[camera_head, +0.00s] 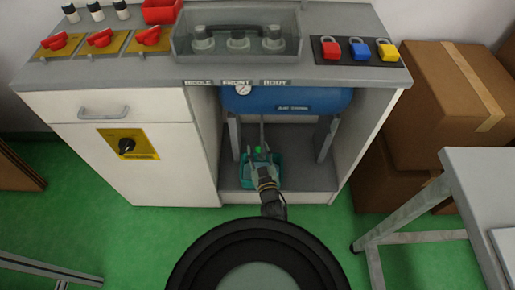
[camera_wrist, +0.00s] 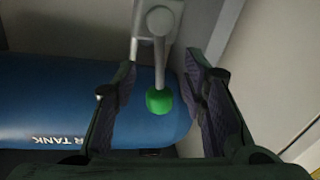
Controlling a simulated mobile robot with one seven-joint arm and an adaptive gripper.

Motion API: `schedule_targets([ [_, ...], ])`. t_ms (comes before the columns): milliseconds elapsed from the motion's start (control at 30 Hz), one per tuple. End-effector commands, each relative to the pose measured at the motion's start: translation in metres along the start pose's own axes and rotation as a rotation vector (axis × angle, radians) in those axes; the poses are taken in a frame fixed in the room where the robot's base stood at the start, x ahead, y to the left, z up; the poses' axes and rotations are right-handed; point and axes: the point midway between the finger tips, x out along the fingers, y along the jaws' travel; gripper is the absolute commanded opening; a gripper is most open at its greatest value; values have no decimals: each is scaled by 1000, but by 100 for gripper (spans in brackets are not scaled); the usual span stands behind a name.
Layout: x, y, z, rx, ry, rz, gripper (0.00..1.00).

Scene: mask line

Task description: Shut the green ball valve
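The green ball valve shows in the wrist view as a grey lever with a round green knob (camera_wrist: 158,101), at the end of the blue air tank (camera_wrist: 60,95). My gripper (camera_wrist: 160,65) is open, with one dark finger on each side of the lever and knob; I see gaps on both sides. The valve body is mostly hidden in the head view.
A teal tray (camera_head: 276,174) sits on the bay floor around my gripper in the picture. Tank legs (camera_head: 326,138) and cabinet walls flank the bay. Cardboard boxes (camera_head: 440,105) and a grey table (camera_head: 480,180) stand at right. Red, blue and yellow padlocks (camera_head: 359,48) lie on the bench top.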

Motion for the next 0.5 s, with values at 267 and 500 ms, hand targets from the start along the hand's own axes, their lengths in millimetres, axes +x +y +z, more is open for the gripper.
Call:
schedule_targets([
  [267, 0, 0, 0, 0, 0, 0, 28],
  [500, 0, 0, 0, 0, 0, 0, 12],
])
